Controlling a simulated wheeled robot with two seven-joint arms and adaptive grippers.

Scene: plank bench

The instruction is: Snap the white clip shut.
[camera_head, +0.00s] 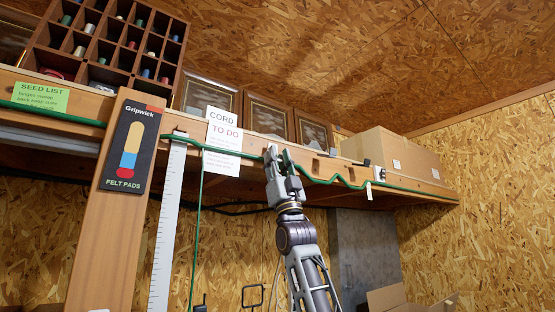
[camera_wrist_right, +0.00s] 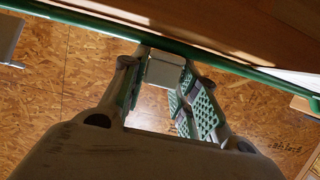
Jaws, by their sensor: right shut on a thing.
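My right gripper (camera_head: 279,154) reaches up from below to the front edge of the wooden shelf. In the right wrist view its fingers (camera_wrist_right: 163,64) are closed around a small white block-like piece, which looks like the white clip (camera_wrist_right: 164,73). The green cord (camera_wrist_right: 110,36) runs across just beyond the fingertips, at the clip. In the head view the cord (camera_head: 330,181) runs along the shelf front, and the gripper hides the clip. I cannot tell whether the clip's latch is open or closed. My left gripper is not in view.
A white ruler (camera_head: 165,230) and a wooden post with a felt pads pack (camera_head: 130,145) stand left of the gripper. A paper sign (camera_head: 223,130) hangs on the shelf edge. A small white piece (camera_head: 368,190) hangs farther right. Boxes (camera_head: 385,150) and frames sit above.

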